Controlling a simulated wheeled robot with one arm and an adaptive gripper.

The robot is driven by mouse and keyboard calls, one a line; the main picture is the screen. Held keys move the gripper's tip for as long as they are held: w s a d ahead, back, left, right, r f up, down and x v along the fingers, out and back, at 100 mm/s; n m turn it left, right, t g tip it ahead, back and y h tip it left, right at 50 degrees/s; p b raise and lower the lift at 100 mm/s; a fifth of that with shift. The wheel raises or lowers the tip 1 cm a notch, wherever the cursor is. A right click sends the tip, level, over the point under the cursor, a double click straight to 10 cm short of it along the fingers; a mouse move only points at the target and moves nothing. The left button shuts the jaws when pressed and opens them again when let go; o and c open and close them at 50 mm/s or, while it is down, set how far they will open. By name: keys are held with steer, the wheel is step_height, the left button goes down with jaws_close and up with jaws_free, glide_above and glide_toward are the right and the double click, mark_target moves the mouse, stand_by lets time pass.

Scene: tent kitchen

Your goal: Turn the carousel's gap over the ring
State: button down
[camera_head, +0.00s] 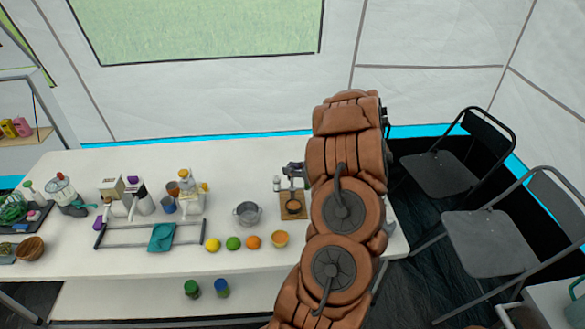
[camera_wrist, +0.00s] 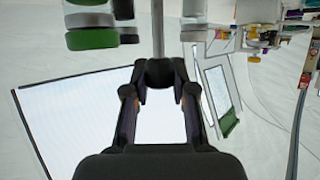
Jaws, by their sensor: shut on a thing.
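In the wrist view my gripper (camera_wrist: 160,72) has its fingertips drawn together at the end of a thin grey rod (camera_wrist: 159,32) and is shut on it. Pale cylinders stand on both sides of the rod: one with a green end (camera_wrist: 92,40) at left, a white one (camera_wrist: 194,10) at right. I cannot tell whether these belong to the carousel, and no gap is clear. In the head view a wooden board (camera_head: 286,214) carries a dark round piece (camera_head: 293,207), perhaps the ring. A dark and grey part (camera_head: 292,171) shows above it. My arm hides what lies to its right.
The white table (camera_head: 120,257) holds a pot (camera_head: 247,213), several fruits in a row (camera_head: 233,243), bottles and a grey frame (camera_head: 118,243) with a teal cloth (camera_head: 161,237). Two folding chairs (camera_head: 490,240) stand at right.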

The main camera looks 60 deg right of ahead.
steer(key=shift+w, duration=0.1)
steer(key=c, duration=0.9)
jaws_free()
steer(key=shift+c, duration=0.2)
steer(key=v, duration=1.2)
